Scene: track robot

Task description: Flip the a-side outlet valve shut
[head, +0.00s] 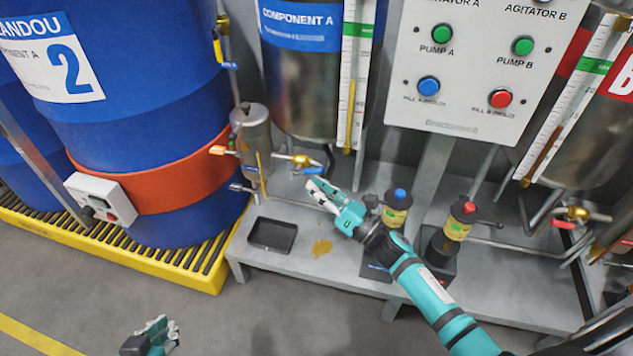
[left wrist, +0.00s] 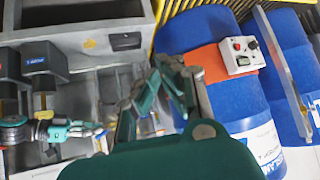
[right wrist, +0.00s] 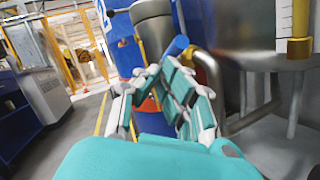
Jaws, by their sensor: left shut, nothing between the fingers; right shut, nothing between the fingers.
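The A-side outlet valve is a brass valve (head: 297,159) with a blue lever (head: 316,171), under the Component A tank (head: 290,70). My right gripper (head: 320,190) is shut and empty, just below and in front of the lever. In the right wrist view the blue lever end (right wrist: 177,46) shows just beyond the fingers (right wrist: 170,90), with the brass body (right wrist: 206,62) to its right. Whether the fingers touch the lever I cannot tell. My left gripper (head: 162,332) is shut and empty, low over the floor; it also shows in the left wrist view (left wrist: 178,85).
A grey metal cylinder (head: 252,130) with smaller valves stands left of the outlet valve. A black tray (head: 272,235) and a yellow-brown spill (head: 321,248) lie on the steel stand. Two pumps (head: 397,207) (head: 459,222) stand near my right arm. A blue drum (head: 140,90) stands at left.

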